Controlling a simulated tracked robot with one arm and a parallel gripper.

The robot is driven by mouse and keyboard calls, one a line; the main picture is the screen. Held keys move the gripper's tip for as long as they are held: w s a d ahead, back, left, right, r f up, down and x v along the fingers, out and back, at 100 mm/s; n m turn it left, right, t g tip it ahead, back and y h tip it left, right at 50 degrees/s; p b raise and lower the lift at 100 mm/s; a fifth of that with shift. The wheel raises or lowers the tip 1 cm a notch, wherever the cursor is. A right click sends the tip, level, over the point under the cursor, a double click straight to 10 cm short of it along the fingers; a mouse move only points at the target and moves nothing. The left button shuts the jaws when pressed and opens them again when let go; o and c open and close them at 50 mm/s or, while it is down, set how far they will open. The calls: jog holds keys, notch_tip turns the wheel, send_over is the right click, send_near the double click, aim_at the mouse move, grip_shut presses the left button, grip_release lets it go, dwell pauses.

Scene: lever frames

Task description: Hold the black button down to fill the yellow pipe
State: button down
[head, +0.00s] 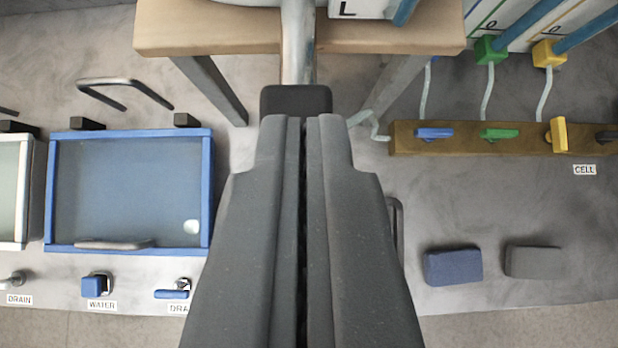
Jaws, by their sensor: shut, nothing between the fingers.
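My gripper (306,122) is shut and empty, pointing up the picture at the centre. A black block (296,101) lies right at its fingertips, below a steel tube; I cannot tell if they touch or if this block is the black button. A dark grey-black block (534,261) also lies at the lower right, apart from my gripper. At the upper right, a yellow fitting (549,54) sits at the foot of a blue-coloured pipe (585,31) on a white panel. A thin pale tube runs down from it towards a yellow lever (558,134). The pipe's top is out of view.
A wooden bench (390,37) spans the top. A brown rail (405,137) carries blue (434,133) and green (499,133) levers. A blue block (453,267) lies lower right. A blue-framed basin (128,248) and a blue WATER tap (95,287) stand left.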

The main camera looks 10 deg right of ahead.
jog(key=b+v, duration=0.1)
jog(key=v, duration=0.7)
jog(key=shift+w+r, duration=0.2)
jog(key=shift+w, duration=0.1)
dwell(0.9)
jog(key=s+d+r+t+b, duration=0.3)
jog(key=s+d+r, duration=0.3)
jog(key=d, duration=0.3)
jog(key=s+d+r+t+b, duration=0.3)
jog(key=s+d+r+b, duration=0.2)
jog(key=s+d+r, duration=0.2)
jog(key=d+r, duration=0.2)
jog(key=d, duration=0.1)
jog(key=shift+s+r+b, duration=0.2)
jog(key=shift+s+b, duration=0.1)
dwell(2.7)
